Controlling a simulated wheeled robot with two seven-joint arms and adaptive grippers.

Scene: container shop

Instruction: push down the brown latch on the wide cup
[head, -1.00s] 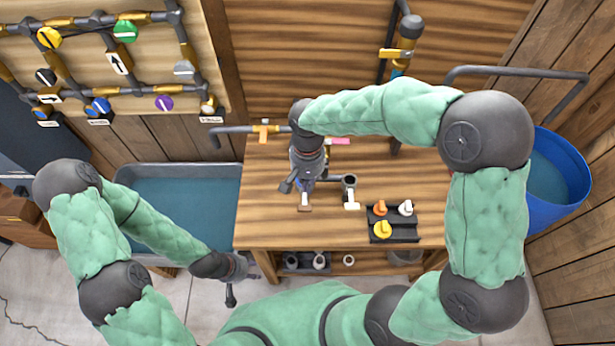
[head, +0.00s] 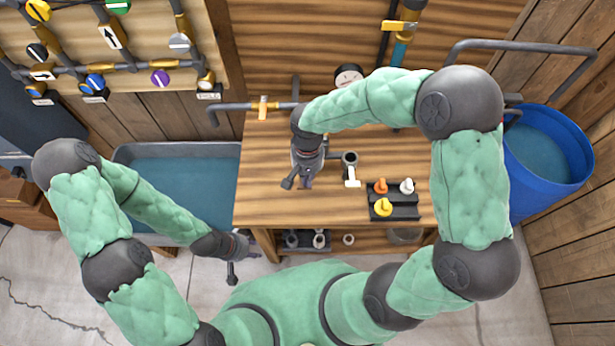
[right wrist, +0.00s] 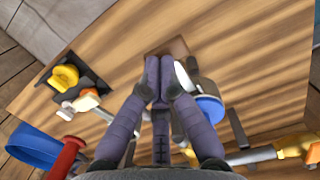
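My right gripper (head: 303,182) is over the table, left of a small dark cup (head: 350,159) with a white latch (head: 352,182). In the right wrist view its two purple fingers (right wrist: 159,64) are together at the tips, with nothing seen between them. A brown patch, apparently the brown latch (right wrist: 179,46), shows just beyond the fingertips; I cannot tell whether they touch. A blue round part with a pale edge, apparently the wide cup (right wrist: 210,107), is partly hidden beside the fingers. The head view hides both. My left gripper (head: 236,262) hangs low left of the table; its fingers are unclear.
A dark tray (head: 394,197) with yellow, orange and white pieces lies right of the cups. A blue barrel (head: 545,185) stands right of the table (head: 262,195), a water trough (head: 180,150) left. Pipes with a gauge (head: 348,76) run behind.

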